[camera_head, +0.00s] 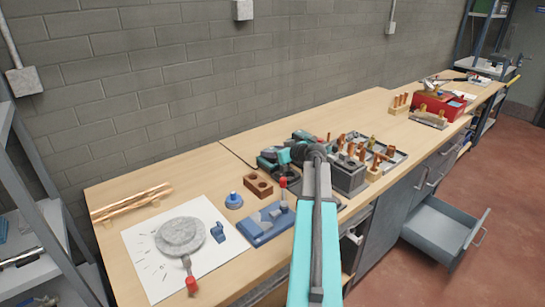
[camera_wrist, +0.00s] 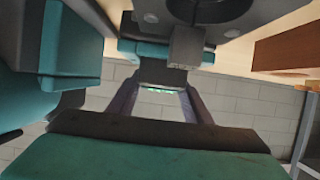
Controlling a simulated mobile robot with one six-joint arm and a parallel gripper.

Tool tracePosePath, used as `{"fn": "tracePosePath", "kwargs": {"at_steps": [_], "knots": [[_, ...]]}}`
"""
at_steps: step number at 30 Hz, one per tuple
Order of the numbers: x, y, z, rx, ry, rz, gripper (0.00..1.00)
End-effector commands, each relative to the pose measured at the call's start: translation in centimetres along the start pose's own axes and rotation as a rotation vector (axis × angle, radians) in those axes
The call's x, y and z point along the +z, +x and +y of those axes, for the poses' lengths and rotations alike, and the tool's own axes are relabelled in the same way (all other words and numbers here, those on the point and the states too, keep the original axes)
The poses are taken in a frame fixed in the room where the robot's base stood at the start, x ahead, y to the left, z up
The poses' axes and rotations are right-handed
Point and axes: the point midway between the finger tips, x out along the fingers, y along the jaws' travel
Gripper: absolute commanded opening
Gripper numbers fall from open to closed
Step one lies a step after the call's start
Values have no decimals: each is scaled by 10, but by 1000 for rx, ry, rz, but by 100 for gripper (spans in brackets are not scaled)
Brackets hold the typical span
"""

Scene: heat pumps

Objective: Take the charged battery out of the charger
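My gripper (camera_wrist: 162,92) points over the workbench, with its two fingers spread apart in the wrist view. A strip with several green lights (camera_wrist: 160,89) lies between the fingertips, on or just below a teal and grey body (camera_wrist: 150,55). This body looks like the battery on its charger, but I cannot make out where one ends and the other begins. I cannot tell whether the fingers touch it. In the head view my teal arm hides the gripper's tips and much of this spot. Teal and black devices (camera_head: 272,158) stand just left of the arm's end.
A brown block with holes (camera_head: 258,185) and a blue fixture (camera_head: 266,222) stand left of my arm. A grey box (camera_head: 348,175) and copper fittings stand right. A teal block (camera_wrist: 70,45) is close at left in the wrist view. An open drawer (camera_head: 440,232) juts out.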

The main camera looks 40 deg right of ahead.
Motion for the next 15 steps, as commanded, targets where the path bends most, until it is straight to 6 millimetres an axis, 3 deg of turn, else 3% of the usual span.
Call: {"fn": "tracePosePath", "kwargs": {"at_steps": [1,3,4,15], "knots": [[0,0,0,0,0,0,25],[0,0,0,0,0,0,13],[-1,0,0,0,0,1,12],[-4,-2,0,1,-1,2,12]]}}
